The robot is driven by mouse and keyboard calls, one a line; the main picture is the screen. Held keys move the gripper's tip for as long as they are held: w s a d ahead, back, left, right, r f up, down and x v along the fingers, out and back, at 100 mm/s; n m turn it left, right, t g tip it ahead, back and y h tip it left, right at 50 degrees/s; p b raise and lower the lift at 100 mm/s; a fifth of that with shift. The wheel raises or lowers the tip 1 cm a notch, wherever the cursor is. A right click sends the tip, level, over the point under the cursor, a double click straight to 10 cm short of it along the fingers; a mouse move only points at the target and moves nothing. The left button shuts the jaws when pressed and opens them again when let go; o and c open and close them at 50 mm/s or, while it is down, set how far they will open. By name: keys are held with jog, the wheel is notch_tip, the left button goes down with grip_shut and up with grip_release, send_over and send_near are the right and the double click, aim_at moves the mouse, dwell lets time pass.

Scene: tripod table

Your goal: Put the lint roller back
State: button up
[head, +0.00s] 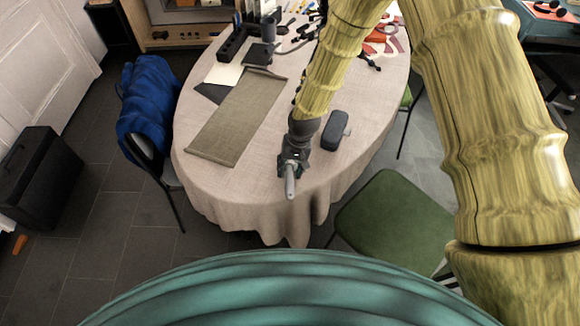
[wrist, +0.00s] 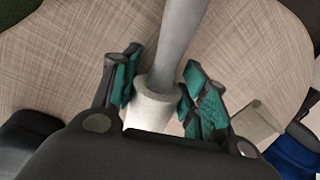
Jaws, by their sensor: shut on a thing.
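The lint roller (head: 290,187) is in my gripper (head: 291,168) over the near end of the cloth-covered oval table (head: 255,190). In the wrist view the lint roller (wrist: 181,38) shows a grey handle-like length pointing away and a thicker pale part between the teal finger pads. My gripper (wrist: 160,90) is shut around it there, with one pad on each side. The rear end of the pale part is hidden by the gripper body. The cloth lies beyond it; I cannot tell the exact gap to the tabletop.
A dark rounded case (head: 336,131) lies right of my gripper. A green-brown runner (head: 238,118) lies to the left. A black holder (head: 233,42) and small items crowd the far end. A green chair (head: 395,220) and a blue jacket (head: 148,95) on a chair flank the table.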

jog(key=shift+s+f, duration=0.15)
jog(key=shift+f, duration=0.25)
jog(key=shift+f+b, duration=0.15)
jog(key=shift+b, duration=0.15)
jog(key=o, duration=1.3)
jog(key=shift+s+f, duration=0.1)
jog(key=shift+s, duration=0.05)
jog(key=shift+o, duration=0.2)
jog(key=shift+w+f, duration=0.2)
jog(key=shift+w, duration=0.05)
jog(key=shift+r, duration=0.1)
jog(key=shift+r, duration=0.25)
jog(key=shift+r+p, duration=0.5)
jog(key=shift+r, duration=0.25)
jog(key=shift+w+r+b, duration=0.1)
jog(key=shift+r+b, duration=0.05)
jog(key=shift+b, duration=0.25)
notch_tip(320, 180, up, 11)
jog(key=d+b, duration=0.2)
jog(key=b, duration=0.1)
